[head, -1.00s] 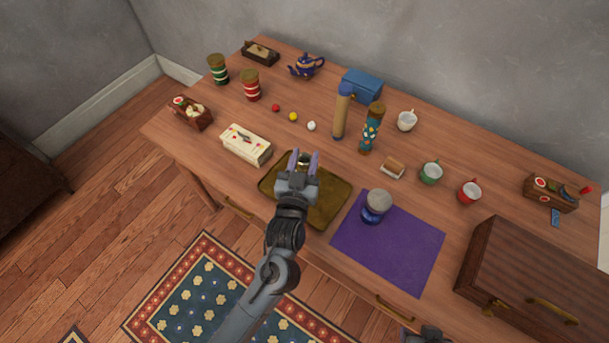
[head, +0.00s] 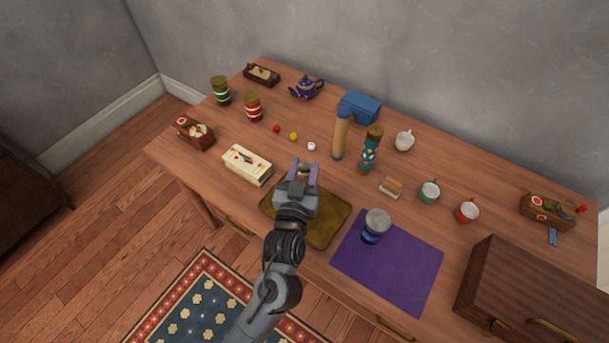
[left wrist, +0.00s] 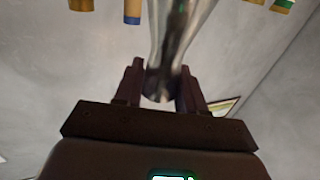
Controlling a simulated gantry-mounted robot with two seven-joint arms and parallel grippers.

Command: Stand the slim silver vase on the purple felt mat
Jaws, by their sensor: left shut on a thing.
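My left gripper (head: 302,174) is over the brown tray in the head view. It is shut on the slim silver vase (left wrist: 178,45), which shows shiny between the fingers in the left wrist view. In the head view only a small part of the vase shows between the fingertips, and I cannot tell how high its base is. The purple felt mat (head: 400,262) lies at the front of the table, right of the gripper. My right gripper is not in view.
The brown tray (head: 331,229) lies left of the mat. A wooden chest (head: 530,285) stands at right. Mugs, a tan cylinder (head: 341,135) and a patterned canister (head: 370,152) stand behind.

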